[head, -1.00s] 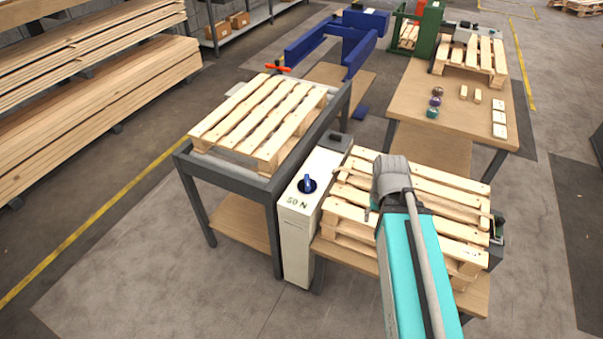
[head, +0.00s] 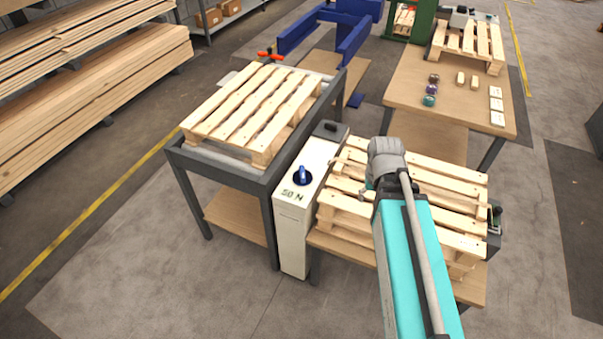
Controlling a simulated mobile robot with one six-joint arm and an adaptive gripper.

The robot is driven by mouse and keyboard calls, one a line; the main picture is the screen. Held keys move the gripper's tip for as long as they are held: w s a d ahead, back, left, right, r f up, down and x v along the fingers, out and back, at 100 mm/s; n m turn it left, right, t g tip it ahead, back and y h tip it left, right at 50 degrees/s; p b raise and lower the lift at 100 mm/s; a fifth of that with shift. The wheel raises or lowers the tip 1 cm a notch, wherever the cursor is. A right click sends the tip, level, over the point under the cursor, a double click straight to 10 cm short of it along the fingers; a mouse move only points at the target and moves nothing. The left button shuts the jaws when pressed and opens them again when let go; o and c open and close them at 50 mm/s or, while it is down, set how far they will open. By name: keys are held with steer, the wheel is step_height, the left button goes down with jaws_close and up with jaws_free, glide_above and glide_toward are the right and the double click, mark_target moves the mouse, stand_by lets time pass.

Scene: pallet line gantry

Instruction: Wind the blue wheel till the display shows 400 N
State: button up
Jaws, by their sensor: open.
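The blue wheel (head: 302,176) sits on the sloping top of a narrow white cabinet (head: 293,235), with a dark ring around its base. The display (head: 292,195) just below it reads 50 N. My arm reaches in from the bottom right, over the pallet stack right of the cabinet. Only a small part of my gripper (head: 366,188) shows, beside the grey wrist; the arm hides the rest. It is to the right of the wheel, apart from it and holding nothing that I can see.
A pallet (head: 253,110) lies on the grey-framed table left of the cabinet. Stacked pallets (head: 440,190) stand on a low bench close on the right. A dark block (head: 329,130) is on the cabinet's back end. Behind is a wooden table (head: 460,105) with small items. Floor is clear in front.

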steer(key=w+a+f+t+b, duration=0.2)
steer(key=w+a+f+b, duration=0.1)
steer(key=w+a, duration=0.65)
steer(key=n+t+b, duration=0.2)
glide_toward(302, 172)
step_height(302, 172, up, 3)
steer(key=s+d, duration=0.1)
steer(key=d, duration=0.1)
steer(key=shift+a+r+y, duration=0.15)
steer(key=shift+a+y, duration=0.25)
steer(key=shift+a, duration=0.1)
steer(key=b+x, duration=1.3)
steer(key=shift+w+f, duration=0.1)
steer(key=shift+f, duration=0.25)
jaws_close()
